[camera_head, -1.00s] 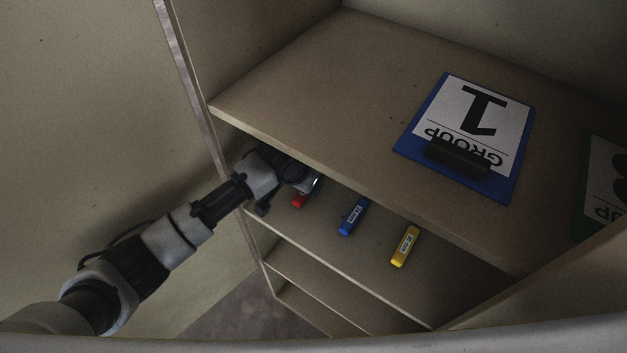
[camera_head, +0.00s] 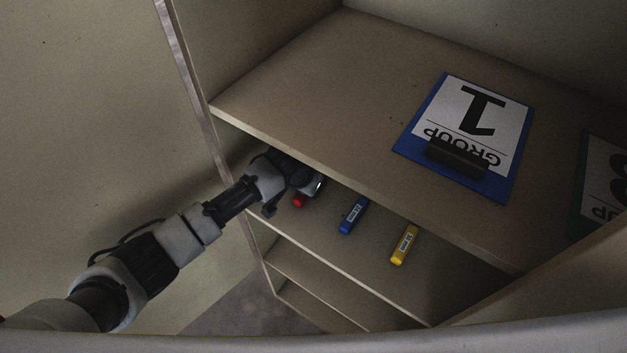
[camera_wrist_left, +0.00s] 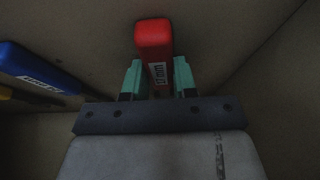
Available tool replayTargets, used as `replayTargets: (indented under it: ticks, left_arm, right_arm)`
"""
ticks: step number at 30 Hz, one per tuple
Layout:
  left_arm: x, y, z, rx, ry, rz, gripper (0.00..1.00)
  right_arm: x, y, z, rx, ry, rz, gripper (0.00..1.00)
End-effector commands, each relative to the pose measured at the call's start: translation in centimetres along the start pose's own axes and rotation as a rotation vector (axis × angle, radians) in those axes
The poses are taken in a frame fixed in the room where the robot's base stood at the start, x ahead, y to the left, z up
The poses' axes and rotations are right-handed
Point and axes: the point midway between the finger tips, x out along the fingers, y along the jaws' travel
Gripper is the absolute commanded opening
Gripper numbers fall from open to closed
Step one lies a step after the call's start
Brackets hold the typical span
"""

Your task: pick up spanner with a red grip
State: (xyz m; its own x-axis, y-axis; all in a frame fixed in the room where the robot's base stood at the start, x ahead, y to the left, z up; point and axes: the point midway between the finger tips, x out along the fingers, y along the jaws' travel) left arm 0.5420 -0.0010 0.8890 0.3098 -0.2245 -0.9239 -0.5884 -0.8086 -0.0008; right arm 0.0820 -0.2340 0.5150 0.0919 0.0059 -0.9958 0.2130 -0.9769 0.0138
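The spanner's red grip (camera_head: 299,201) shows at the front of the shelf below the top board, partly hidden by my left arm. In the left wrist view the red grip (camera_wrist_left: 154,42) lies between the two green fingertips of my left gripper (camera_wrist_left: 158,78). The fingers are open, with a gap visible on each side of the grip. A white label shows on the grip; the rest of the spanner is hidden behind the gripper. My right gripper is not in view.
A blue grip (camera_head: 353,215) and a yellow grip (camera_head: 405,244) lie to the right on the same shelf. The top board (camera_head: 300,85) overhangs this shelf and bears a blue clipboard (camera_head: 408,148). An upright side panel (camera_head: 190,75) stands at the left.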

Motion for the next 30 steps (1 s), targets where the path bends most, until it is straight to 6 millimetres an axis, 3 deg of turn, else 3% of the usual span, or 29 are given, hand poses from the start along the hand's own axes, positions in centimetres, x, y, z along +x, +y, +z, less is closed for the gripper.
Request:
replayTargets:
  ticks: [1,5,18,29,30]
  left_arm:
    - [0.0,0.0,0.0,0.000,0.000,0.000,0.18]
    - [0.0,0.0,0.0,0.000,0.001,0.000,0.00]
    - [-0.7,0.3,-0.1,-0.001,0.003,0.001,0.00]
    - [-6.8,0.3,-2.7,0.000,0.006,0.000,0.00]
    - [-6.8,1.2,-2.0,0.002,0.000,0.004,0.00]
  right_arm:
    - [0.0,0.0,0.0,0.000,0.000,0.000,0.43]
    - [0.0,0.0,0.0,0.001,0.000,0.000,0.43]
    - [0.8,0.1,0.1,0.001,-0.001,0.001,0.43]
    - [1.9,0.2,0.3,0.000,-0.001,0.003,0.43]
    - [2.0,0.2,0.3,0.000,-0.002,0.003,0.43]
